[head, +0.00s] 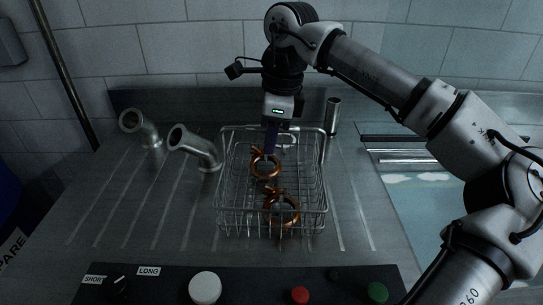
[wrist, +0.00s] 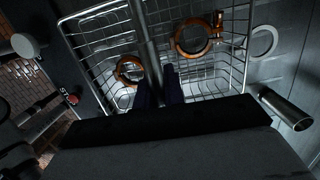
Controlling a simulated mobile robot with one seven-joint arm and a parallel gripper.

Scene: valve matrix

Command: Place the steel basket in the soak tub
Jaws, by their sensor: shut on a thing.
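The steel basket (head: 231,190) is a wire basket on the ribbed metal drainboard, holding copper-coloured ring clamps. I cannot tell whether its base touches the board. My gripper (head: 270,150) points down into it from above. In the wrist view, my dark fingers (wrist: 160,90) are shut on a steel bar that runs across the basket (wrist: 95,12), seemingly its handle. The soak tub (head: 425,205) appears to be the pale, water-filled basin at right, partly hidden by my arm.
Two bent steel pipe elbows (head: 196,147) stand left of the basket. A steel cylinder (head: 332,115) stands behind it at right. A dark panel with a white knob (head: 205,288) and red and green buttons runs along the front. A tiled wall closes the back.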

